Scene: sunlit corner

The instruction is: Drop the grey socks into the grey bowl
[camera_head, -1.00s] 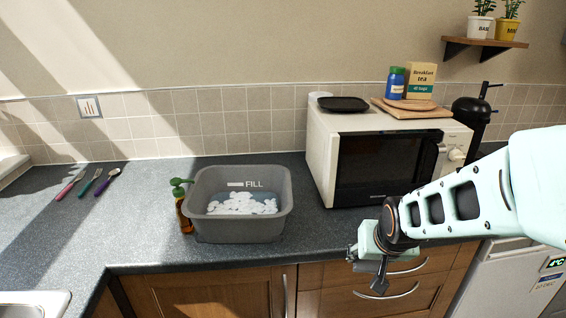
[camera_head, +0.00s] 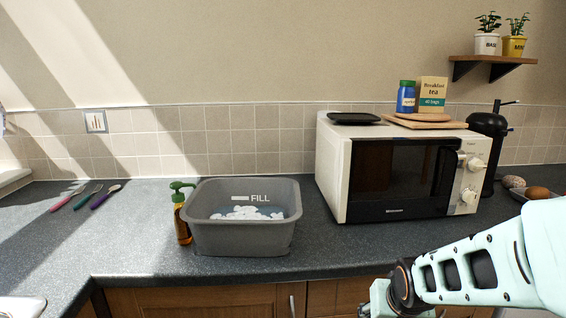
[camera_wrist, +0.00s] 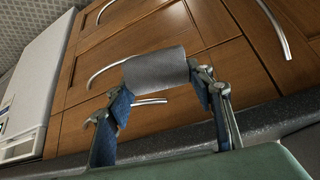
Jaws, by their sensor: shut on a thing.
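A grey roll, the socks (camera_wrist: 157,69), sits between the two fingers of my gripper (camera_wrist: 160,78) in the wrist view. The gripper is shut on it, in front of wooden cupboard fronts. In the head view my gripper's body (camera_head: 382,302) shows at the bottom edge; its fingers and the socks are out of that view. The grey bowl (camera_head: 240,238), a deep rectangular tub marked FILL, stands on the worktop left of the microwave. Suds-like white stuff (camera_head: 245,213) lies inside it. My gripper is low, to the right of the bowl and in front of the worktop.
A soap bottle (camera_head: 182,215) stands close to the bowl's left side. The white microwave (camera_head: 333,160) stands to its right. Cutlery (camera_head: 90,196) lies at the left. A dish with brown, egg-like things (camera_head: 535,192) is at the far right. The worktop edge (camera_head: 200,278) runs below the bowl.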

